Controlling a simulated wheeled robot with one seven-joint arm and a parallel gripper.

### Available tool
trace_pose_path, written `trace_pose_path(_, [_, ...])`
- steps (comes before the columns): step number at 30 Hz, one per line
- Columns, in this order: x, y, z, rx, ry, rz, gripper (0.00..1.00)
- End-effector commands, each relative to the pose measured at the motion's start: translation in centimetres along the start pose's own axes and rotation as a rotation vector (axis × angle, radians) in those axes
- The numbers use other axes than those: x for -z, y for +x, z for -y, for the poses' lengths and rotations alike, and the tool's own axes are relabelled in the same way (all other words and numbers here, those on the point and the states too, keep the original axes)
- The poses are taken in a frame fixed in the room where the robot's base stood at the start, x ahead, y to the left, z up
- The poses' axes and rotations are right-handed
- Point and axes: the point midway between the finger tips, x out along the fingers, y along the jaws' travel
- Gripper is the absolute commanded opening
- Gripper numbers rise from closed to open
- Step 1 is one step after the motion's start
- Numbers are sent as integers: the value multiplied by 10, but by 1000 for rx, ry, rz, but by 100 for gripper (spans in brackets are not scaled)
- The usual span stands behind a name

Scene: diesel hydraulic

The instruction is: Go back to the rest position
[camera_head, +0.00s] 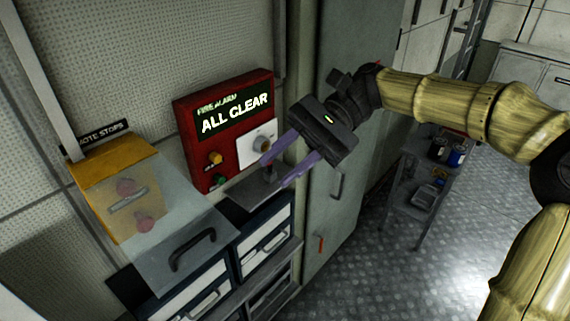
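My gripper (277,166) has a dark body and two purple fingers, which are spread apart with nothing between them. It points left and down, in front of the red fire alarm panel (189,128). The panel's lit sign (235,113) reads "ALL CLEAR". The gripper's fingers overlap the panel's lower right corner in the picture, near a white plate with a round knob (263,144). Whether they touch anything there cannot be told. My yellow-green arm reaches in from the right.
A yellow box (112,155) with a clear, handled cover (170,262) is at the left, under a "REMOTE STOPS" label. Drawers (265,247) stand below the panel. A grey cabinet (345,215) is behind my gripper. A shelf cart (411,205) stands right, with open metal floor (460,265) beside it.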

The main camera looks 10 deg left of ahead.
Motion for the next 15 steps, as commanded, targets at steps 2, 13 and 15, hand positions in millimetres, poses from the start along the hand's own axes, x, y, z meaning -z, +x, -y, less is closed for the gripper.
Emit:
trace_pose_path(2, [0,0,0,-2,-1,1,31])
trace_pose_path(13, [20,11,-5,-8,14,-43,31])
trace_pose_path(15, [44,21,-13,-16,28,-100,31])
